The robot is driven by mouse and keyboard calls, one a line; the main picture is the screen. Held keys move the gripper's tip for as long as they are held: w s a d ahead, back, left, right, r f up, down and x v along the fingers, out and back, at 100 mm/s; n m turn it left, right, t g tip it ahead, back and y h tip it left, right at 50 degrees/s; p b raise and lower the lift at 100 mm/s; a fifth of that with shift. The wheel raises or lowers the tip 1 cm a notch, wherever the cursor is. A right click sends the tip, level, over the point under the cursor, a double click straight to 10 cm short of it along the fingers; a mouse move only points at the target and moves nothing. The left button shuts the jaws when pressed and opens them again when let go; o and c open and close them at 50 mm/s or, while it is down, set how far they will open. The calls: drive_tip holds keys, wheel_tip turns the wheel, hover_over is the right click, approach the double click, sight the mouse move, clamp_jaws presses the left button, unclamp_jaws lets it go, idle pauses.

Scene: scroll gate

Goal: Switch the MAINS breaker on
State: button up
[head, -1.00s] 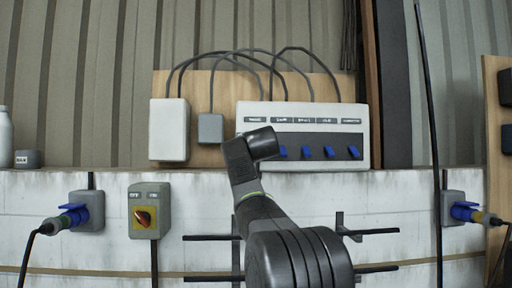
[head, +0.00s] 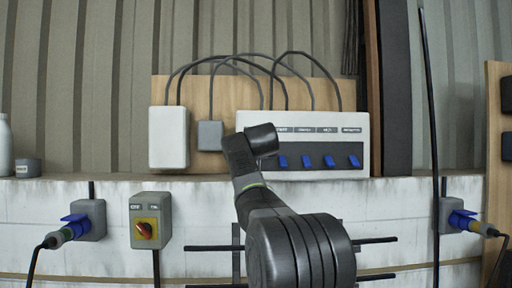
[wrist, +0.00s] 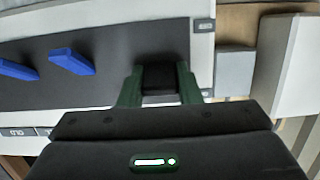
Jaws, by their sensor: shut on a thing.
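The white breaker box (head: 303,174) hangs on a wooden board in the head view, with a row of labels and a dark strip. Several blue levers (head: 307,162) on it point down. My arm covers the leftmost breaker and its label there, and hides my gripper. In the wrist view my gripper (wrist: 158,76) has its green fingers closed on a dark lever (wrist: 158,79) at the dark strip. Blue levers (wrist: 72,62) show to its left there, apart from the fingers. The held lever's on or off position cannot be told.
A grey box (head: 210,136) and a white box (head: 169,138) with cables sit left of the breaker box. Below is a red-yellow rotary switch (head: 148,229). Blue plugs sit in sockets at left (head: 86,220) and right (head: 459,216). Dark rails (head: 375,240) stick out below.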

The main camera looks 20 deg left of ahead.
drive_tip(key=shift+r, duration=0.1)
idle(0.4)
drive_tip(key=o, duration=1)
drive_tip(key=b+v, duration=0.2)
drive_tip(key=v, duration=0.5)
drive_tip(key=b+v, duration=0.2)
drive_tip(key=v, duration=0.4)
drive_tip(key=shift+s+d+r, duration=0.1)
drive_tip(key=shift+s+r, duration=0.25)
